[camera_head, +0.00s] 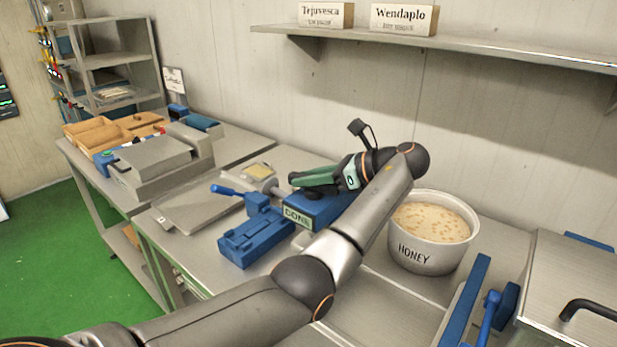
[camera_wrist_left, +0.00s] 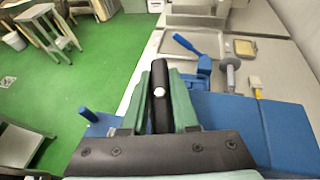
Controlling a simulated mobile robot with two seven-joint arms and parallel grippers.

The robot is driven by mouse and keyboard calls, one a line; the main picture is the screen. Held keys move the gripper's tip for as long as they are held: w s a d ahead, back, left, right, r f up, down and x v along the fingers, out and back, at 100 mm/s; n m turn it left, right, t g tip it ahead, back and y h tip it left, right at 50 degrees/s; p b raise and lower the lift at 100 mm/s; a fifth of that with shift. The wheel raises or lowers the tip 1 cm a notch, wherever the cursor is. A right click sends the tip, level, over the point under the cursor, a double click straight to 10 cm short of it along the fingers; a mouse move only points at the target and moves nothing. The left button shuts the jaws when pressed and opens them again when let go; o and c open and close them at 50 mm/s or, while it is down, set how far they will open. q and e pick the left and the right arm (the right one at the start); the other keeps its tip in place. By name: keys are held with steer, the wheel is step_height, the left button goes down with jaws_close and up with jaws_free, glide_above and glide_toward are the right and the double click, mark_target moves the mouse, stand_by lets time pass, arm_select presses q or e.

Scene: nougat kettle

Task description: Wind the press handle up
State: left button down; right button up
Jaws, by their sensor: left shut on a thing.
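My left gripper (camera_head: 300,180) reaches in over a blue block marked DONE (camera_head: 315,207), its green fingers pointing left. In the left wrist view the fingers (camera_wrist_left: 160,95) are shut on a dark bar (camera_wrist_left: 160,110), which I take to be the press handle. A pale round bolt end shows on the bar. The bar's lower end and its joint to the press are hidden by the gripper. The blue body (camera_wrist_left: 290,135) lies just right of the fingers in that view. My right gripper is not in view.
A blue fixture with a lever (camera_head: 255,235) and a metal tray (camera_head: 195,205) lie left of the gripper. A HONEY pot (camera_head: 425,255) stands to the right. A shelf (camera_head: 460,45) runs along the wall. Green floor (camera_head: 50,250) lies open at left.

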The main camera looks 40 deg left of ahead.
arm_select(q)
steer(key=shift+r+n+g, duration=0.1)
steer(key=shift+n+g, duration=0.4)
steer(key=shift+n, duration=0.1)
steer(key=c, duration=0.7)
jaws_free()
steer(key=shift+s, duration=0.1)
